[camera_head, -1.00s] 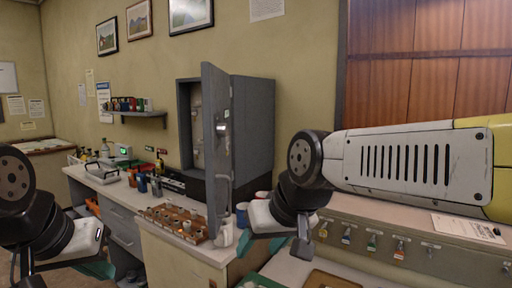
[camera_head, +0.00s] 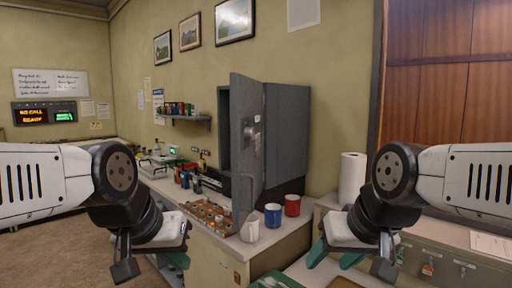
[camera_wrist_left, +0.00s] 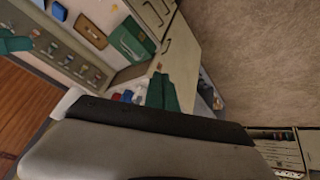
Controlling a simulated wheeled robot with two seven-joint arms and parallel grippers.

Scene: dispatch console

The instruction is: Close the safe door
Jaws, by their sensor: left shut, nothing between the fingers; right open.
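The grey safe (camera_head: 287,130) stands on the counter at the back wall. Its door (camera_head: 246,100) hangs open, swung out toward me, with its edge facing the camera. A metal lock fitting and a long pull handle (camera_head: 248,192) are on the door. My left gripper (camera_head: 174,260) is low in front of the counter, left of the door and apart from it. Its shut, empty green fingers also show in the left wrist view (camera_wrist_left: 162,92). My right gripper (camera_head: 334,257) is open and empty, right of the door and nearer to me.
A blue mug (camera_head: 273,216), a red mug (camera_head: 292,205) and a white cup (camera_head: 250,230) stand by the door's foot. A tray of stamps (camera_head: 208,216) lies left of it. A paper roll (camera_head: 352,180) stands at right. Floor is open at left.

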